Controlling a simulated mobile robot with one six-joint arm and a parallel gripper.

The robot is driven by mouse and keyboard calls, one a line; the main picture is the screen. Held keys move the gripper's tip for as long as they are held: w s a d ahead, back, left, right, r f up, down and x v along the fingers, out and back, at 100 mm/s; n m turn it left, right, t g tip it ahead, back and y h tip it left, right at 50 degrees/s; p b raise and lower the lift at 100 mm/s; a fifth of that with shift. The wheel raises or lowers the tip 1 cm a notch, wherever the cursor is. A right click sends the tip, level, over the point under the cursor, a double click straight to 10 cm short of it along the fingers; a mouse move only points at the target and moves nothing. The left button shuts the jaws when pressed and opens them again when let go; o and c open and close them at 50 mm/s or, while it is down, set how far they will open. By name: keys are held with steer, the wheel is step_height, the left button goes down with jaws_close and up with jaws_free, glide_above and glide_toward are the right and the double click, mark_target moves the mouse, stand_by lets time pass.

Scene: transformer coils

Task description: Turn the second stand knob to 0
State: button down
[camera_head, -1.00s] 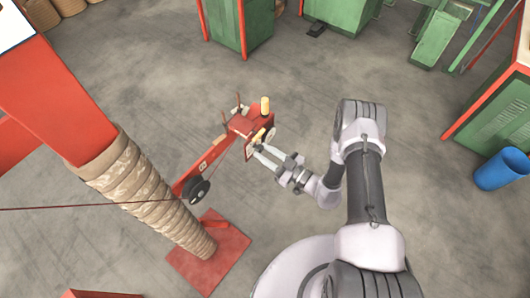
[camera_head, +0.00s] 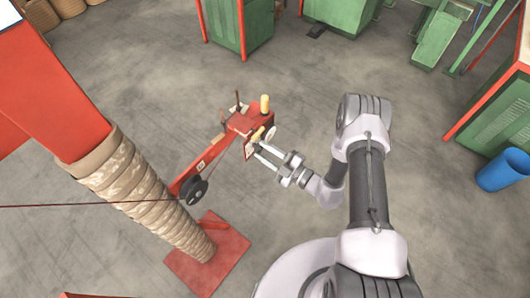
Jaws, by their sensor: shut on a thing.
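The red stand (camera_head: 196,172) has an arm that reaches up to a head (camera_head: 243,122) with a yellow piece (camera_head: 265,104) upright on top. A yellow knob (camera_head: 257,133) is on the head's side facing my arm, beside a pale round dial plate (camera_head: 270,134). My gripper (camera_head: 262,151) reaches the head from the lower right. Its fingers are shut on the yellow knob, as far as this small view shows. The dial's marks are too small to read, and which stand knob this is cannot be told.
A wrapped column (camera_head: 150,190) stands at left, with a red base plate (camera_head: 208,255) below it. A thin red line crosses to a black pulley (camera_head: 194,190). Green machines stand at the back, and a blue bin (camera_head: 503,171) at right. The floor between is clear.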

steer(key=n, duration=0.4)
steer(key=shift+n+b, duration=0.3)
steer(key=shift+b, duration=0.05)
steer(key=n, duration=0.5)
steer(key=shift+b, duration=0.3)
steer(key=n, duration=0.5)
steer(key=shift+r+n+b, duration=0.1)
steer(key=shift+n+b, duration=0.2)
steer(key=shift+n, duration=0.1)
steer(key=n, duration=0.4)
steer(key=shift+n, duration=0.4)
steer(key=c, duration=1.1)
jaws_free()
steer(key=shift+o, duration=0.2)
